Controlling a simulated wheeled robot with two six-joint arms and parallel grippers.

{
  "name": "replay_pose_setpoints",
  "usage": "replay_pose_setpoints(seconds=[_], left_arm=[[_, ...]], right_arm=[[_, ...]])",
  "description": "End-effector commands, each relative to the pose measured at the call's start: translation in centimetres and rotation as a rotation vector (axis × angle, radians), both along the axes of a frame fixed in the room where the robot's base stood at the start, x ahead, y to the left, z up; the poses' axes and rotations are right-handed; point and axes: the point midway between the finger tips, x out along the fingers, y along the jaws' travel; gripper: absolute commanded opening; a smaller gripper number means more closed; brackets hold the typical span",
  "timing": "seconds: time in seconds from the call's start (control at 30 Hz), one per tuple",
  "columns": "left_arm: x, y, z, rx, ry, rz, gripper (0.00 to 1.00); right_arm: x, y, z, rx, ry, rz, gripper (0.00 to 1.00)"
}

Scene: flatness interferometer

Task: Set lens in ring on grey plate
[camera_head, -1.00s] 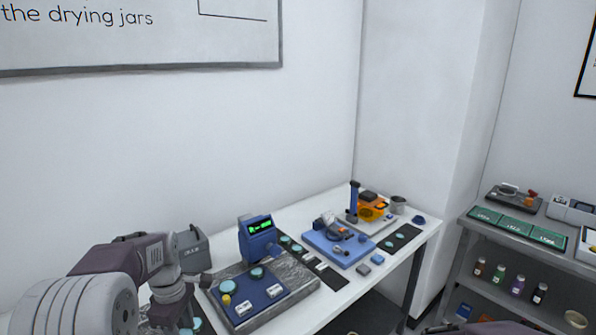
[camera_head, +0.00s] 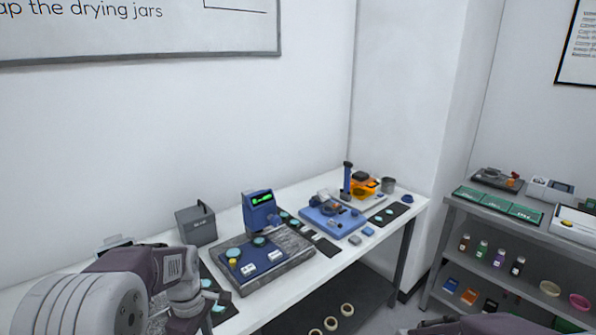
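Several teal lens-like discs are in view. Two sit on the blue panel of the near instrument, one at its middle (camera_head: 259,241). Others lie on a dark mat (camera_head: 215,283) near my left gripper and on a dark strip (camera_head: 397,207) at the right. The near instrument stands on a mottled grey plate (camera_head: 298,259). Farther back, an orange ring-like part (camera_head: 362,186) with a blue post stands on a light grey plate (camera_head: 371,204). My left gripper (camera_head: 200,322) is at the bottom left, over the table's near edge. Its fingers are too unclear to read. My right gripper is out of view.
A grey box (camera_head: 196,225) stands at the back left. A blue-based instrument (camera_head: 322,224) lies between the two plates. Pale rings (camera_head: 331,323) lie on the lower shelf. A shelf unit (camera_head: 447,240) with trays and bottles stands at right.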

Motion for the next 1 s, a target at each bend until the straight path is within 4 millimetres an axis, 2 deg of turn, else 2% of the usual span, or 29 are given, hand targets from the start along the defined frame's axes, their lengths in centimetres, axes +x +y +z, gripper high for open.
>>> replay_pose_setpoints(seconds=[0.1,0.3,0.5,0.6,0.77,1.0], left_arm=[[-1.6,-1.7,-2.0,-0.002,0.005,-0.178,0.03],[-3.5,-3.4,-4.8,-0.004,0.004,-0.547,0.03],[-4.6,-3.9,-6.9,-0.006,0.003,-0.96,0.03],[-4.3,-3.9,-7.4,-0.005,0.0,-1.138,0.03],[-3.5,-3.9,-7.4,-0.006,0.001,-1.298,0.03],[-3.5,-3.8,-7.4,-0.006,0.001,-1.322,0.03]], right_arm=[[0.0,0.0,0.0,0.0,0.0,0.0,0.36],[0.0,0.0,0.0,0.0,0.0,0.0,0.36],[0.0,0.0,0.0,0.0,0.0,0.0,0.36],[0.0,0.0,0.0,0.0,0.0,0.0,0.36],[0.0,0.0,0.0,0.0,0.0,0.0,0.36],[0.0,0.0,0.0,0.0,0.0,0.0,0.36]])
